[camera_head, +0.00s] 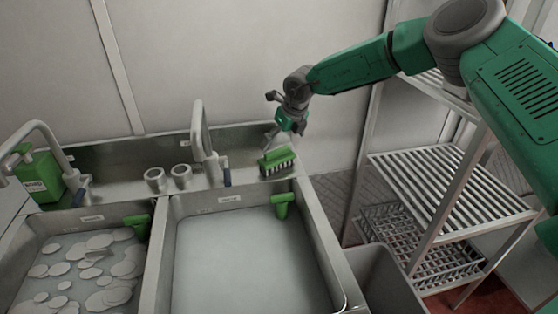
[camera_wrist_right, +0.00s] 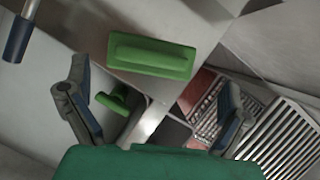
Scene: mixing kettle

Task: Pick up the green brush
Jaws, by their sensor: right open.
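The green brush (camera_head: 277,160), with pale bristles, sits on the metal ledge behind the right basin in the head view. In the right wrist view the brush (camera_wrist_right: 150,57) shows its green back and raised grip, lying across the picture ahead of the fingers. My right gripper (camera_head: 275,118) is open and empty, just behind and above the brush in the head view. In the wrist view its two fingers (camera_wrist_right: 156,78) are spread wide, with the brush beyond their tips and apart from them. My left gripper is in neither view.
Two metal cups (camera_head: 168,177) and a faucet (camera_head: 203,145) stand left of the brush. Green plugs or handles (camera_head: 282,204) hang on the basin (camera_head: 165,230) edges. A green bottle (camera_head: 40,178) is at far left, and a slatted rack (camera_head: 450,185) at right. The wall is close behind.

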